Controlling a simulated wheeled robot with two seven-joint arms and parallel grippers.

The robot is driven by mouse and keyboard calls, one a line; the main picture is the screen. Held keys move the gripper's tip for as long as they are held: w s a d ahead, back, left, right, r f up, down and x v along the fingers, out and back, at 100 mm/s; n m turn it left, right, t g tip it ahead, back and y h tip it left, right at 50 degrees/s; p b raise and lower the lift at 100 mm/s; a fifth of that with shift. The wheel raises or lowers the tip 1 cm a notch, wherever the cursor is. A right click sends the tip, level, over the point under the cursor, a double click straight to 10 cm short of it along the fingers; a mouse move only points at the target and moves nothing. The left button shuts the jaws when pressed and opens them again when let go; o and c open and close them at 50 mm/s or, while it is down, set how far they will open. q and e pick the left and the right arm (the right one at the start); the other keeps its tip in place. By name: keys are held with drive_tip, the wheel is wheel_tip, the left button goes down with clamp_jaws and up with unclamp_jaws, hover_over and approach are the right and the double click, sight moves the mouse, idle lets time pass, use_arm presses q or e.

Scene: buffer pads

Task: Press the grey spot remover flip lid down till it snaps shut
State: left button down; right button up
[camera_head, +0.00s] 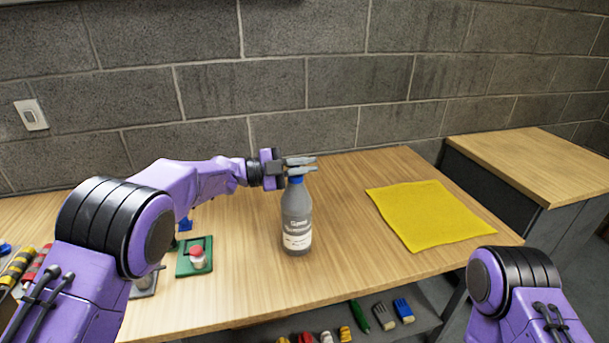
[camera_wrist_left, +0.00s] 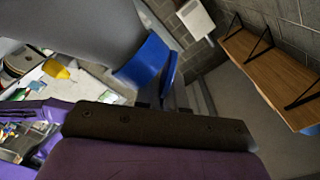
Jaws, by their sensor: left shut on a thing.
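The grey spot remover bottle (camera_head: 297,222) stands upright on the wooden table, with a pale label on its front. It also fills the upper left of the left wrist view (camera_wrist_left: 75,25). Its blue cap (camera_head: 296,180) is under my left gripper (camera_head: 303,164), whose fingers reach across the bottle's top from the left. In the left wrist view the blue cap base (camera_wrist_left: 143,62) and a thin blue flip lid (camera_wrist_left: 169,68) have a narrow dark gap between them. My left gripper is shut at the lid; its fingers partly hide the contact. My right gripper is out of view.
A yellow cloth (camera_head: 430,214) lies flat to the bottle's right. A green tray (camera_head: 183,270) with a red-topped item stands to its left. Several tools lie at the far left and on a shelf below the table's front edge. A block wall stands behind.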

use_arm(q)
drive_tip(key=c, duration=1.3)
unclamp_jaws()
